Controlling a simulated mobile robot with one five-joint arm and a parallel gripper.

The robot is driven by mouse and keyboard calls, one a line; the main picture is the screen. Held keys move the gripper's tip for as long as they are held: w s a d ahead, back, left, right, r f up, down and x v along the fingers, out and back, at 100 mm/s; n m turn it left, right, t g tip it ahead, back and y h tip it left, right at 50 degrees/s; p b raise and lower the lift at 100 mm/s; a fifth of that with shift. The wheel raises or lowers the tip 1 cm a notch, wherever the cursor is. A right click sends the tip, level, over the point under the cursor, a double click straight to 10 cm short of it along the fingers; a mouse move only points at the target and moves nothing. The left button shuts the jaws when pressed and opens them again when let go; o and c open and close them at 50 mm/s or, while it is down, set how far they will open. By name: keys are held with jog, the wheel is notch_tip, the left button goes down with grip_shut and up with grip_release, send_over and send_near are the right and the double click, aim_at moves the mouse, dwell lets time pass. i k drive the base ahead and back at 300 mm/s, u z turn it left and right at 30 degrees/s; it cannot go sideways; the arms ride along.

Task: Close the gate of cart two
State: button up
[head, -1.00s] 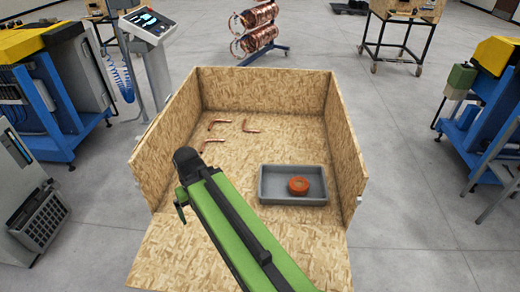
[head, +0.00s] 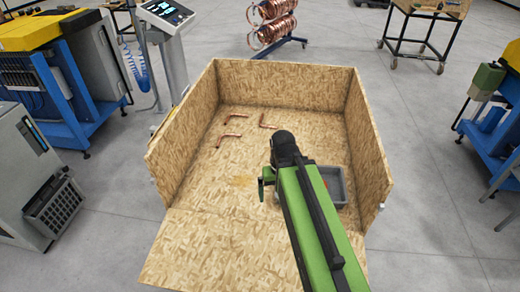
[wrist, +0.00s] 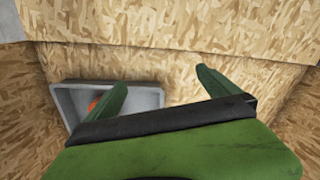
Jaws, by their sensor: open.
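The cart is a chipboard box with its back wall (head: 285,85) and both side walls upright. Its gate (head: 225,250) is the front panel, folded down and out towards me, so the near side is open. No number shows on the cart. My gripper (wrist: 161,78) is open in the wrist view, with two green fingers spread and nothing between them. The fingers are mostly hidden there.
A grey tray (head: 336,175) with an orange ring (wrist: 93,106) stands on the cart floor at right, partly hidden by my arm. Several copper elbows (head: 230,142) lie farther back. A control stand (head: 168,45) and blue machine (head: 70,80) are at left.

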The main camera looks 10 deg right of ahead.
aim_at(191, 252)
jog(key=u, duration=0.2)
jog(key=k, duration=2.05)
jog(key=u, duration=1.25)
jog(key=i, duration=1)
jog(key=z, duration=0.1)
